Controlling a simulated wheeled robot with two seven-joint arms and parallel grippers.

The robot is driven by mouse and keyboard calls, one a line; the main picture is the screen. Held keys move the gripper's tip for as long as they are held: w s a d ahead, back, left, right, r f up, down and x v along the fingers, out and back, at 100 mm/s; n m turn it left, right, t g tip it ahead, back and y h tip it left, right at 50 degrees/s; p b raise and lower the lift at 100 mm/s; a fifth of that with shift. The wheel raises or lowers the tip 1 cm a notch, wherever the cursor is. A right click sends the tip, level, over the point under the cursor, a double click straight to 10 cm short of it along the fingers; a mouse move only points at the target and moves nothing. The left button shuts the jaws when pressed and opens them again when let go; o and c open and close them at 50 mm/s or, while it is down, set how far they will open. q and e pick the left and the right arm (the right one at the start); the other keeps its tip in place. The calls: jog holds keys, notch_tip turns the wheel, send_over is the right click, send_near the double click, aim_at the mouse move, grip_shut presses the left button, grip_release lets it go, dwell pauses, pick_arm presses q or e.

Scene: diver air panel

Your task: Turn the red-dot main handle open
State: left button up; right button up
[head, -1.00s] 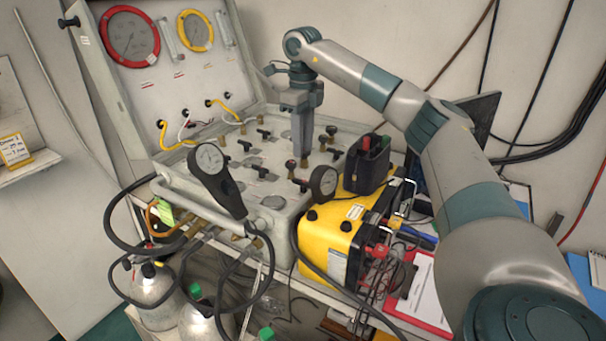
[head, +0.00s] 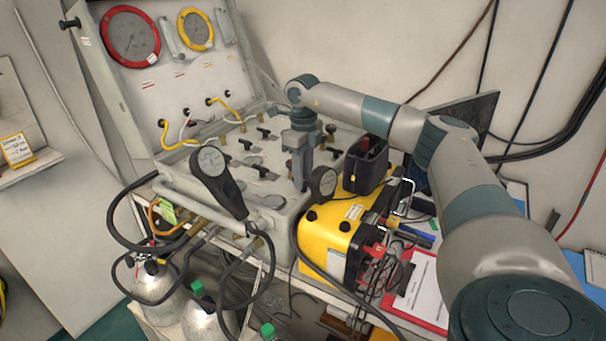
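The diver air panel (head: 185,185) is a grey case with its lid up and several black T-handles and knobs on its top face. My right gripper (head: 301,188) points down over the right part of the panel, its fingers close to the panel face among the handles. The fingers look close together; whether they are shut on a handle cannot be made out. A black T-handle (head: 264,173) is to the left of the fingers. I cannot make out a red dot on any handle, and the handle at the fingertips is hidden. My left gripper is not in view.
A yellow case (head: 335,226) and a black box (head: 366,168) crowd the right side. Cylinders (head: 155,281) and hoses are below in front.

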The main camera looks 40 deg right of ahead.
grip_shut()
jog(key=shift+n, duration=0.3)
jog(key=n, duration=0.3)
jog(key=n+b, duration=0.1)
jog(key=n, duration=0.3)
jog(key=shift+n, duration=0.4)
jog(key=n, duration=0.4)
jog(key=shift+r, duration=0.1)
jog(key=n, duration=0.4)
jog(key=shift+n, duration=0.4)
